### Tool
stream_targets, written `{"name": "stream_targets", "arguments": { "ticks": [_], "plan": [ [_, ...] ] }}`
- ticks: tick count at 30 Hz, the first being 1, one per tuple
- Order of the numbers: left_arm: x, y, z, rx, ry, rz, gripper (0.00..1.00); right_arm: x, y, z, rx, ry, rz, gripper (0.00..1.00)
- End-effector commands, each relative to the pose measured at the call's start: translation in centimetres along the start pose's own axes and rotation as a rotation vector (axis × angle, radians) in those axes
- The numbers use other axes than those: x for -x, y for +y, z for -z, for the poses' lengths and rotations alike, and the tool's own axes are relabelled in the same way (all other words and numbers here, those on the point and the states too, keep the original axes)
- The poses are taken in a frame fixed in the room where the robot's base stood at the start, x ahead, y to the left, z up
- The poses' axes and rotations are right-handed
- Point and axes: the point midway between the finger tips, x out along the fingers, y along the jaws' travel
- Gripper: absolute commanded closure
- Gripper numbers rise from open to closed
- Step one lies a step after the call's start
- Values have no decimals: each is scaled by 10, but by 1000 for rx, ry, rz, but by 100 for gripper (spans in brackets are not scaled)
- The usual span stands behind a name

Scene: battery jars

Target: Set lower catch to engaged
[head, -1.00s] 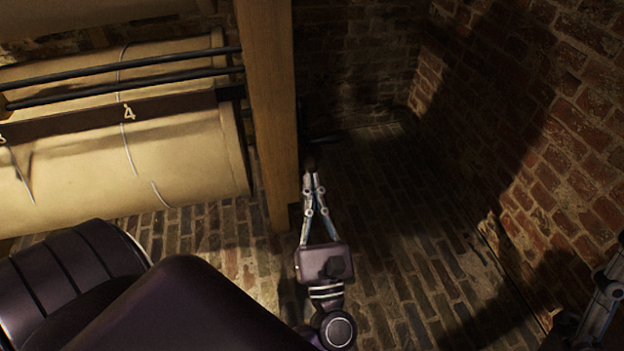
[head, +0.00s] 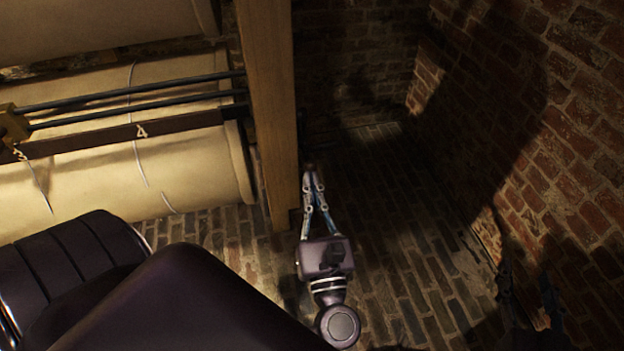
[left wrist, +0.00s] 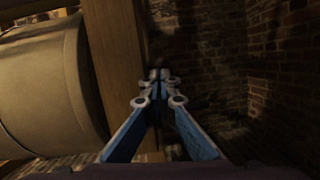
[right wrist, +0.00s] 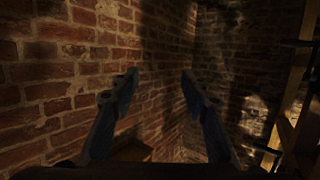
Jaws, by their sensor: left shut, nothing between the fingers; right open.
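My left gripper (head: 309,172) is shut and empty, beside the wooden post (head: 268,120) and on its right. The left wrist view shows its fingertips (left wrist: 159,74) together in front of the post. My right gripper (right wrist: 160,76) is open and empty before a brick wall in the right wrist view. I cannot make out a part that is surely the lower catch. A brass-coloured block (head: 13,126) sits at the left end of the visible dark rods (head: 140,94), above the rail marked 4 (head: 90,142).
Large cream cylinders (head: 190,170) lie left of the post, one above the other. A brick wall (head: 570,120) stands at the right. The brick floor (head: 390,230) between post and wall is clear but dim. My arm covers the lower left.

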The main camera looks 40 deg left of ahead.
Motion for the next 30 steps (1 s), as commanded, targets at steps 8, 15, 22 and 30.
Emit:
{"name": "stream_targets", "arguments": {
  "ticks": [8, 15, 22, 30],
  "plan": [
    [-2, 0, -6, 0, -1, 0, 100, 6, 3, -26, 1, -121, -7, 58],
    [-2, 0, -7, 0, -1, 1, 100, 8, 4, -36, 1, -161, -9, 58],
    [-2, 0, -7, 0, -1, 1, 100, 8, 4, -37, 0, -166, -10, 58],
    [-2, 0, -7, 1, -1, 1, 100, 8, 4, -37, 0, -165, -9, 58]
  ]
}}
